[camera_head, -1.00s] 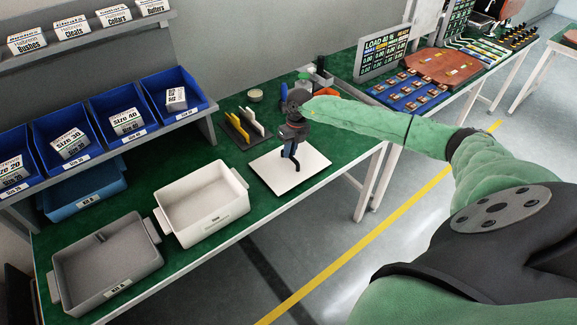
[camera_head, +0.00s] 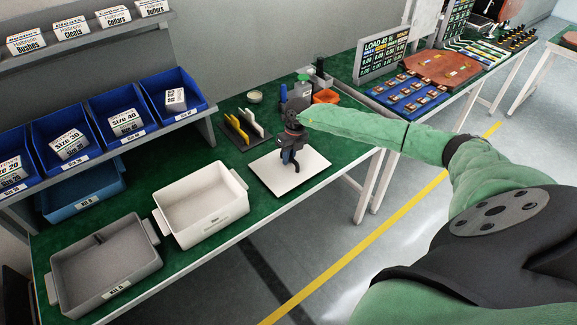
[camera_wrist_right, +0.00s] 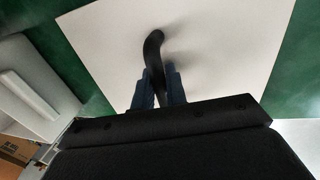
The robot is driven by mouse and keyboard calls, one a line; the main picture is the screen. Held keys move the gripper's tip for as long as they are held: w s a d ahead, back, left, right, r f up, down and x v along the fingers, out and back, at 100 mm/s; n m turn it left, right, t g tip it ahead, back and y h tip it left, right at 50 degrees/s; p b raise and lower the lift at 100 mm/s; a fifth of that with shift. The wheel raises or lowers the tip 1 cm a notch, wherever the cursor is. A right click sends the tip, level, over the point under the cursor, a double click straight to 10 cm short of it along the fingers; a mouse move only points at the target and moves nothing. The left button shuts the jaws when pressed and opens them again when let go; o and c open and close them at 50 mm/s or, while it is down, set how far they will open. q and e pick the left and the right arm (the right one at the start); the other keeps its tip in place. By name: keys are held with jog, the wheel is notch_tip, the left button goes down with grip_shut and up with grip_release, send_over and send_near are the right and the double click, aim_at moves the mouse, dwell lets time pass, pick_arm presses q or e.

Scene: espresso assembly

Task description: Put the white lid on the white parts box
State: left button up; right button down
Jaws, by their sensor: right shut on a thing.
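The white lid (camera_head: 310,167) is a flat white panel with a dark curved handle (camera_head: 295,168). It appears to lie on the green table to the right of the white parts box. The white parts box (camera_head: 214,222) stands open and looks empty inside. My right gripper (camera_head: 288,157) is over the middle of the lid, shut on its handle. In the right wrist view, the blue fingers (camera_wrist_right: 158,88) close around the dark handle (camera_wrist_right: 153,48), with the lid (camera_wrist_right: 225,40) spread beneath them. My left gripper is not in view.
A grey box (camera_head: 105,268) stands left of the white box. A rack of upright plates (camera_head: 240,130) and an orange bin (camera_head: 326,97) are behind the lid. Blue bins (camera_head: 122,122) line a shelf at the back left. The table's front edge runs close by.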

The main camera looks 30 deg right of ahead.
jog(key=shift+r+p, duration=0.3)
jog(key=shift+r, duration=0.6)
jog(key=shift+r, duration=0.2)
jog(key=shift+r+p, duration=0.8)
jog(key=shift+r, duration=1.65)
